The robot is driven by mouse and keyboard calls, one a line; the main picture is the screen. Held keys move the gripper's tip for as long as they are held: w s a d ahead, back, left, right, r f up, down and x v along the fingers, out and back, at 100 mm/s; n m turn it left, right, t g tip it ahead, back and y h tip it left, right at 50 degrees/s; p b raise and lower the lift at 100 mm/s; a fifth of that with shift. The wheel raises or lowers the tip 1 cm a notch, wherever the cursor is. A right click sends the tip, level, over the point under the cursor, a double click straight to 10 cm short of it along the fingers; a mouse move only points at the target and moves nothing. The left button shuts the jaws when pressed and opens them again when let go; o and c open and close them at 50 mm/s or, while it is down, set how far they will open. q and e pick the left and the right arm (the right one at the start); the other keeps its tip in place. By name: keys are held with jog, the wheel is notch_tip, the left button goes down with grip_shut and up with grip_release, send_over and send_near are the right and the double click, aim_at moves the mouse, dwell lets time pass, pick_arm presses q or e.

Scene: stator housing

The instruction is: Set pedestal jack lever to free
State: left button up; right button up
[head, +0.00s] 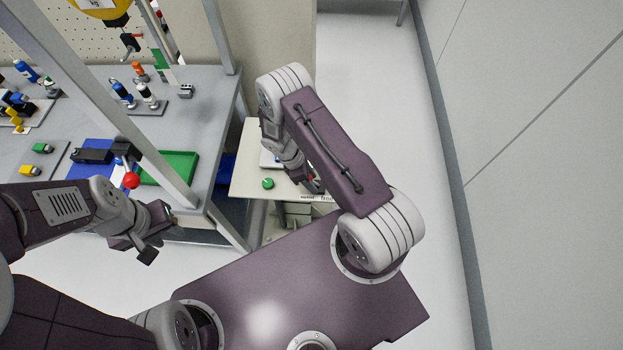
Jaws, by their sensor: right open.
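The pedestal (245,170) has a cream top with a green round button (268,183) and small lettering along its front edge, too small to read surely. My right gripper (312,184) is at the front right of this top, open, largely covered by my own arm. A small red part shows beside its fingers; I cannot tell if it is the jack lever's knob. The lever itself and its position are hidden. My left gripper (160,232) is open and empty, in front of the workbench, well left of the pedestal.
A yellow hanging tool (103,10) is above. Floor at the right is clear up to the wall.

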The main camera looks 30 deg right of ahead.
jog(key=shift+w+f, duration=0.15)
grip_shut()
dwell(1.3)
